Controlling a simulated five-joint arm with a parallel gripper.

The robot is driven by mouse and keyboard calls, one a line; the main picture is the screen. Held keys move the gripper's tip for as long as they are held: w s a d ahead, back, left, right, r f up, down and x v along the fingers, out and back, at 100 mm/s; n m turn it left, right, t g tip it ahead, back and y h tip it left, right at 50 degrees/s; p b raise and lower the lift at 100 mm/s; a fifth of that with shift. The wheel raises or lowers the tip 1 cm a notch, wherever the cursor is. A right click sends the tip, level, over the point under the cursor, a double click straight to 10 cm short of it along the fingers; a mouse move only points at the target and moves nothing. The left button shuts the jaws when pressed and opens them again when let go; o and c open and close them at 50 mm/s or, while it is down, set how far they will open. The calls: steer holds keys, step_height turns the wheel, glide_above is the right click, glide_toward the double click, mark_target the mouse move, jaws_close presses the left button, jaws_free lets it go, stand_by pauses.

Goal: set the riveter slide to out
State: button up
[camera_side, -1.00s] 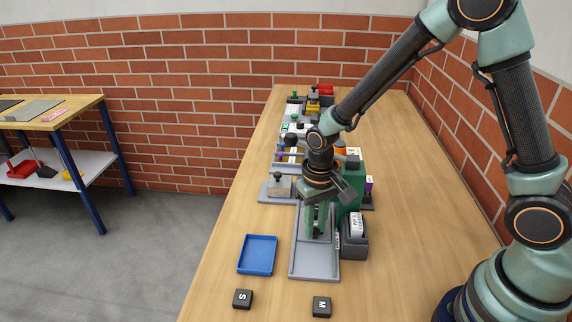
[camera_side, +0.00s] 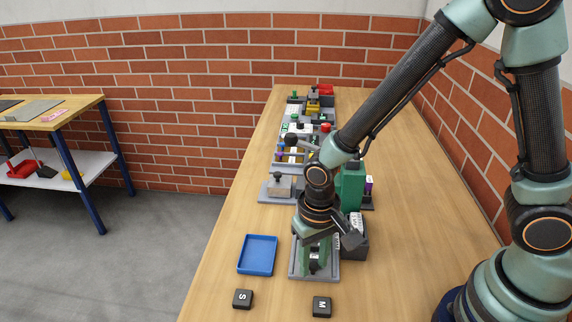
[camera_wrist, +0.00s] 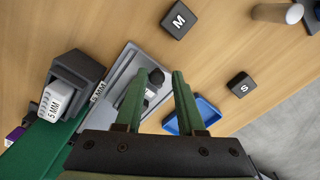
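The green riveter (camera_side: 350,187) stands on the table with a long grey slide bed (camera_side: 297,268) on its near side. A dark knobbed piece (camera_side: 314,266), which I take for the slide's handle, is at the near end of the bed. It also shows in the wrist view (camera_wrist: 154,82). My gripper (camera_side: 316,258) points down over the bed. My gripper hides part of the bed.
A dark holder (camera_side: 355,249) with a white 5 MM block (camera_wrist: 57,99) stands right of the bed. A blue tray (camera_side: 257,255) is at its left. Black blocks marked S (camera_side: 242,299) and M (camera_side: 321,307) lie in front. Other fixtures line up behind. Table at right is clear.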

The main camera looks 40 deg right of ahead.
step_height(320, 180, up, 12)
stand_by(0.7)
steer(key=shift+r, duration=0.1)
steer(key=d+r+n+t, duration=0.2)
steer(key=d+r+t, duration=0.3)
steer(key=d+r, duration=0.4)
steer(key=d, duration=0.5)
steer(key=shift+s+r+t, duration=0.15)
steer(key=shift+s+t, duration=0.15)
